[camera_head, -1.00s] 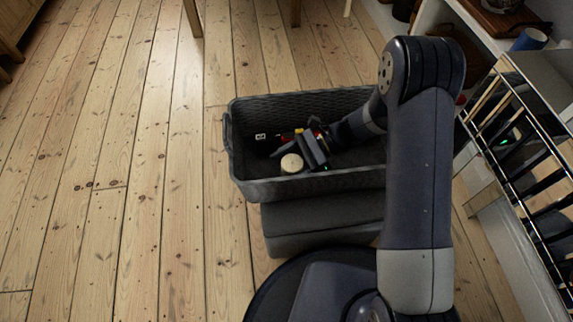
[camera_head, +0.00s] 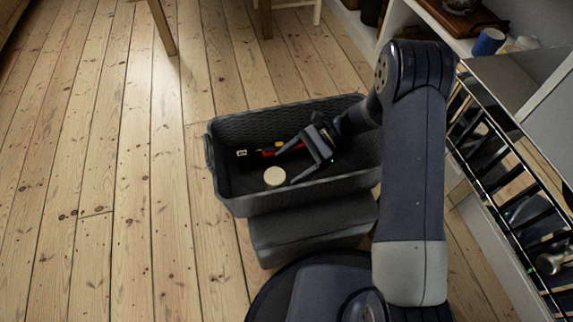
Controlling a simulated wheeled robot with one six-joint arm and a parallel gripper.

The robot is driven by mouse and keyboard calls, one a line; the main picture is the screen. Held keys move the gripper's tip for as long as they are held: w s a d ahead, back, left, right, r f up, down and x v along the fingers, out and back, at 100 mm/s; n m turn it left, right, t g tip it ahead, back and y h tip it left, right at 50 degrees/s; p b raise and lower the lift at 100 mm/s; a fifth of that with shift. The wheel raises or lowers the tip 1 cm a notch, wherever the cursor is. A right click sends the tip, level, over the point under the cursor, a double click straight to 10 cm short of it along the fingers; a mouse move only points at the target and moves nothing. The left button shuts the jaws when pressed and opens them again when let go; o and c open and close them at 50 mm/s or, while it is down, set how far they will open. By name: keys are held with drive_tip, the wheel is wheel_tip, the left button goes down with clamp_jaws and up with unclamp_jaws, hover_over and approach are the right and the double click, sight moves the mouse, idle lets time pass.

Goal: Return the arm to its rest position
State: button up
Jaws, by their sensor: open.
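My gripper (camera_head: 293,164) is open and empty, its two fingers spread and pointing left. It appears over the right half of a dark grey woven basket (camera_head: 262,204), which sits in front of my base. My arm reaches in from the right, with its elbow high and its wrist across the basket's far right side. Inside the basket lie a round cream-coloured object (camera_head: 275,176), a red item (camera_head: 268,154) with a small yellow part near it, and a small white piece (camera_head: 241,153). My arm hides the basket's right end.
A metal rack (camera_head: 500,165) stands close on the right, beside white shelving (camera_head: 400,22) with a blue cup (camera_head: 488,41). Wooden furniture legs (camera_head: 163,27) stand at the back. The floorboards (camera_head: 110,180) on the left are clear.

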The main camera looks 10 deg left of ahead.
sight(269, 181)
drive_tip(key=shift+f, duration=0.1)
drive_tip(key=b+x, duration=0.1)
drive_tip(key=x, duration=0.3)
drive_tip(key=b+x, duration=0.2)
drive_tip(key=x, duration=0.2)
drive_tip(key=shift+w+d+f, duration=0.1)
drive_tip(key=shift+f, duration=0.1)
wheel_tip(269, 181, up, 5)
drive_tip(key=p, duration=0.2)
drive_tip(key=shift+w+d+r+p, duration=0.1)
drive_tip(key=shift+r+p, duration=0.1)
drive_tip(key=shift+p, duration=0.1)
drive_tip(key=shift+r, duration=0.7)
